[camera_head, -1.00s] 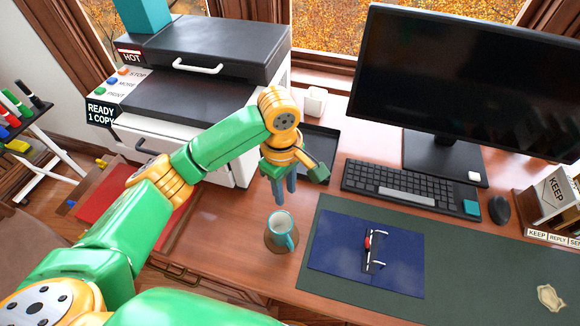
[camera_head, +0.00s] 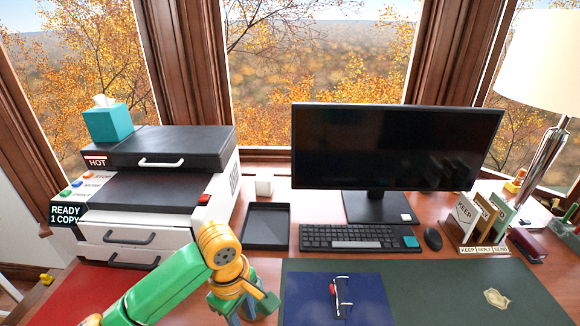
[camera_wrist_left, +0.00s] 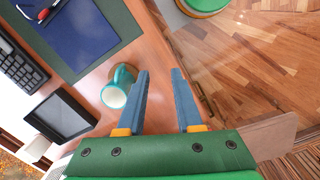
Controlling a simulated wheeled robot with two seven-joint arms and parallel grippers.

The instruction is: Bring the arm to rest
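My left arm comes in from the lower left in the head view, bent at its yellow wrist joint. My left gripper (camera_head: 238,312) hangs down at the bottom edge there, its fingertips cut off by the frame. In the left wrist view my left gripper (camera_wrist_left: 160,72) has its two blue fingers apart with nothing between them. A teal mug (camera_wrist_left: 118,88) stands on the desk just left of the fingers in that view, apart from them as far as I can tell. My right gripper is in neither view.
A printer (camera_head: 150,185) stands at the left, with a black tray (camera_head: 267,226) beside it. A keyboard (camera_head: 352,238), monitor (camera_head: 395,148) and mouse (camera_head: 433,239) are further right. A blue folder (camera_head: 365,302) lies on the green mat (camera_head: 445,290). Floor (camera_wrist_left: 255,60) shows past the desk edge.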

